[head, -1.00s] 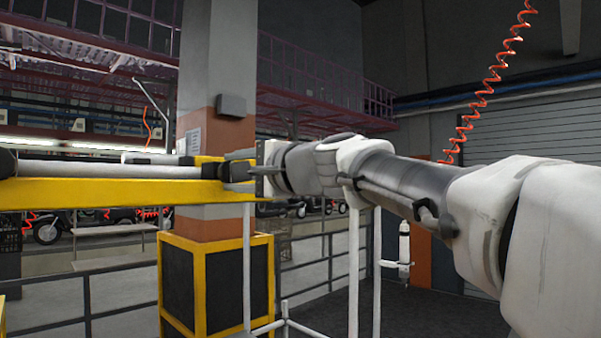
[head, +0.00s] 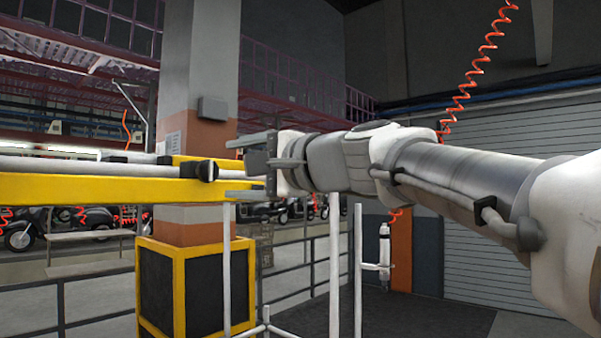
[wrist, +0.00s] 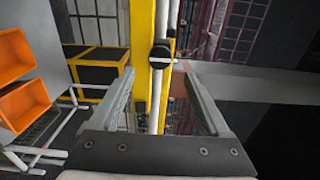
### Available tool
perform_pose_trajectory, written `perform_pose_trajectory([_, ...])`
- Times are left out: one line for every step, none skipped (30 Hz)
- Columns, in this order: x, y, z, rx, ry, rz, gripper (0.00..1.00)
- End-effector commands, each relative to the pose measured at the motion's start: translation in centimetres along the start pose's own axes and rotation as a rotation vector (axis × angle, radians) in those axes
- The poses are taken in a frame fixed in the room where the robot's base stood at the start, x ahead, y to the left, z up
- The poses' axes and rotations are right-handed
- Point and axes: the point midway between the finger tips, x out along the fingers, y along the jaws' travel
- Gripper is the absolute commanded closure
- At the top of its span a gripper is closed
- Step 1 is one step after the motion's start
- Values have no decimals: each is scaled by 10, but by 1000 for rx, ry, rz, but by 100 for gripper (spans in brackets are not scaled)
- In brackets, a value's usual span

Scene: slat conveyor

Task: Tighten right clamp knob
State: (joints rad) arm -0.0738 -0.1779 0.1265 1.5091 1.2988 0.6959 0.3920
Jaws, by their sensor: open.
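The right clamp knob (head: 207,171) is a black round knob at the right end of the yellow beam (head: 120,187) in the head view. In the wrist view the knob (wrist: 160,56) shows a pale bar across its face and lies just beyond the fingertips, roughly between them. My gripper (head: 232,167) is open and empty, to the right of the knob and pointing left at it, with a visible gap. In the wrist view my gripper (wrist: 157,80) has its two fingers spread on either side of the yellow beam's line.
A pale rail (head: 90,169) runs along the beam. Behind stand a grey and orange pillar (head: 200,90) and a yellow-framed black box (head: 195,285). White posts (head: 335,260) rise below my arm. Orange bins (wrist: 25,105) are at the left in the wrist view.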

Motion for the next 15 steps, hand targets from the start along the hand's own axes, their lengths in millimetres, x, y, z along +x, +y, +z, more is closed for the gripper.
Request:
perform_pose_trajectory([-14,1,0,-2,3,-2,20])
perform_pose_trajectory([-22,1,0,-1,3,-3,20])
perform_pose_trajectory([-31,0,0,-2,3,-3,20])
perform_pose_trajectory([-39,0,0,-2,3,-2,20])
perform_pose_trajectory([-46,1,0,-1,3,-2,20])
perform_pose_trajectory([-55,0,0,-1,3,-3,20])
perform_pose_trajectory([-61,0,0,-1,3,-2,20])
perform_pose_trajectory([-67,0,0,-1,2,-2,20])
perform_pose_trajectory([-75,0,0,0,2,-2,20])
perform_pose_trajectory([-80,0,0,0,1,-2,20])
perform_pose_trajectory([-84,0,0,0,1,-2,20])
perform_pose_trajectory([-90,0,0,0,2,-1,20])
perform_pose_trajectory([-93,0,0,1,1,0,20])
perform_pose_trajectory([-96,0,0,1,0,0,20])
perform_pose_trajectory([-99,0,0,1,1,0,20])
